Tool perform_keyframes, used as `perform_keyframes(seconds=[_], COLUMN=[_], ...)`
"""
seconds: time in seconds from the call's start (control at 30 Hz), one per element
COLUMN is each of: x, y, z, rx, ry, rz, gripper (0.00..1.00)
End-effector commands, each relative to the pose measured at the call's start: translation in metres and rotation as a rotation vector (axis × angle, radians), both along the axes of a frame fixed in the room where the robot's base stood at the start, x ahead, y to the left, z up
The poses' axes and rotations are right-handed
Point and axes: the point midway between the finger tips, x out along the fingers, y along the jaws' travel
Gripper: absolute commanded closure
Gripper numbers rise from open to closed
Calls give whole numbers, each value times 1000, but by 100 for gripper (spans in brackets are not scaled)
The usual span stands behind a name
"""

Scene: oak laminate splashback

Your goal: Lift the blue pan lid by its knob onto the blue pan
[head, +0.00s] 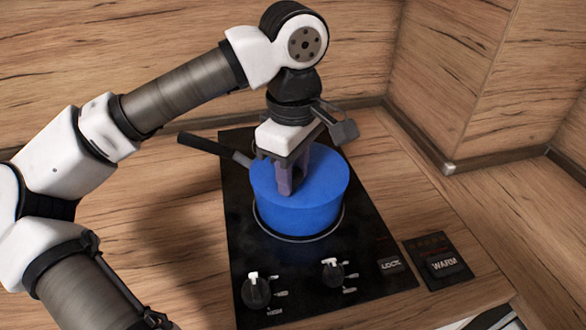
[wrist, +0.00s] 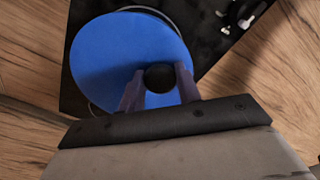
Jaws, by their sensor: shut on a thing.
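The blue pan (head: 300,216) stands on the black cooktop, its dark handle (head: 205,147) pointing to the back left. The blue lid (head: 325,180) lies over the pan's top in the head view, and its edge looks about level with the rim. In the wrist view the lid (wrist: 110,60) is a blue disc with a round black knob (wrist: 159,77). My gripper (head: 287,188) points down over the lid and is shut on the knob; its fingers (wrist: 158,90) stand on either side of it. Whether the lid touches the rim all round cannot be told.
The black cooktop (head: 240,220) has two knobs (head: 257,290) (head: 333,272) at its front. A control panel marked WARM (head: 443,265) lies to the right. Wooden walls stand behind and at right.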

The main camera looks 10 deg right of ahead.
Motion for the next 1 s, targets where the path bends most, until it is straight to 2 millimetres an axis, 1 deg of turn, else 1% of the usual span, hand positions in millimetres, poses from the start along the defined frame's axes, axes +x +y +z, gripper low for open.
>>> perform_keyframes(seconds=[0.17,0.2,0.37,0.67,0.77,1.0], x=[0,0,0,0,0,0], y=[0,0,0,0,0,0], z=[1,1,0,1,5,23], rx=[-1,-1,-1,0,0,1], ry=[-1,-1,-1,0,0,-1], rz=[0,0,0,0,0,1], gripper=[95,62,41,41,41,41])
